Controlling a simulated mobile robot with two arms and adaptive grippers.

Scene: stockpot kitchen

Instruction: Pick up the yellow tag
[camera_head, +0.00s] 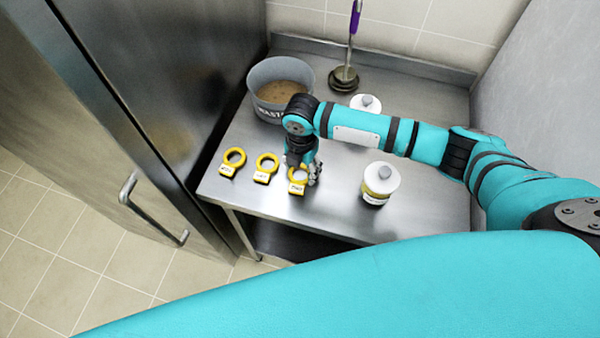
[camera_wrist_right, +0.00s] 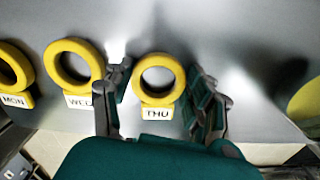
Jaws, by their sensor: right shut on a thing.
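Three yellow ring-shaped tags with white label plates lie in a row on the steel table. The rightmost tag (camera_head: 297,183) reads THU in the right wrist view (camera_wrist_right: 157,113). The middle tag (camera_head: 266,168) reads WED in the wrist view (camera_wrist_right: 69,88). The leftmost tag (camera_head: 232,160) reads MON there (camera_wrist_right: 14,98). My right gripper (camera_head: 304,172) points down at the THU tag, its fingers on either side of the ring in the wrist view (camera_wrist_right: 163,80), shut on it. The gripper partly covers this tag in the head view. My left gripper is out of view.
A white lidded jar (camera_head: 380,187) stands right of the gripper, another jar (camera_head: 366,101) behind the arm. A purple-handled tool (camera_head: 344,78) stands at the back. A steel cabinet (camera_head: 170,80) borders the table's left.

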